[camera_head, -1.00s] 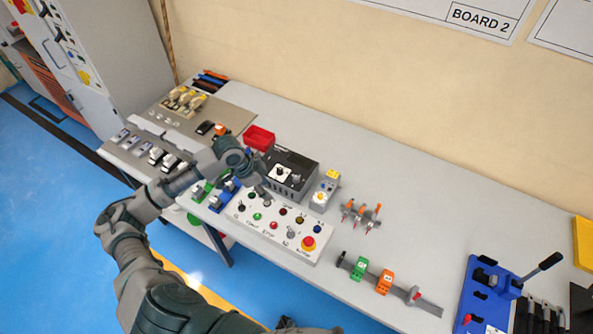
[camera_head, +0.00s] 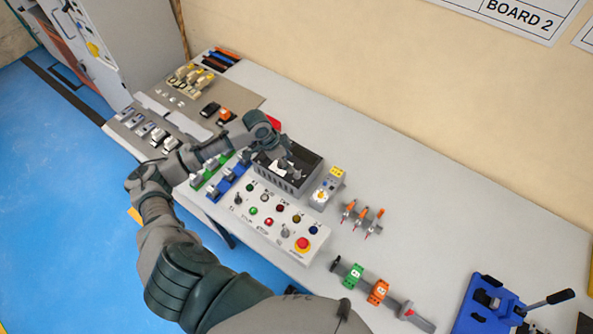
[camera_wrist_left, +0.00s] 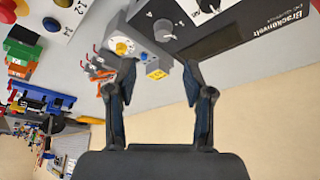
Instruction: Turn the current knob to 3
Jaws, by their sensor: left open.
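The black box (camera_head: 310,172) with knobs stands on the bench, partly hidden by my left gripper in the head view. In the left wrist view, the black box (camera_wrist_left: 240,35) shows upside down at the top. A grey knob (camera_wrist_left: 163,30) next to a letter A sits on its face, and a white dial (camera_wrist_left: 207,5) is cut off by the top edge. My left gripper (camera_head: 285,170) is over the box's front. The knob's setting cannot be read.
A small grey box with a yellow knob (camera_head: 325,190) stands close right of the black box. A white button panel (camera_head: 270,222) with a red emergency button (camera_head: 303,244) lies in front. Green and blue blocks (camera_head: 232,178) are to the left.

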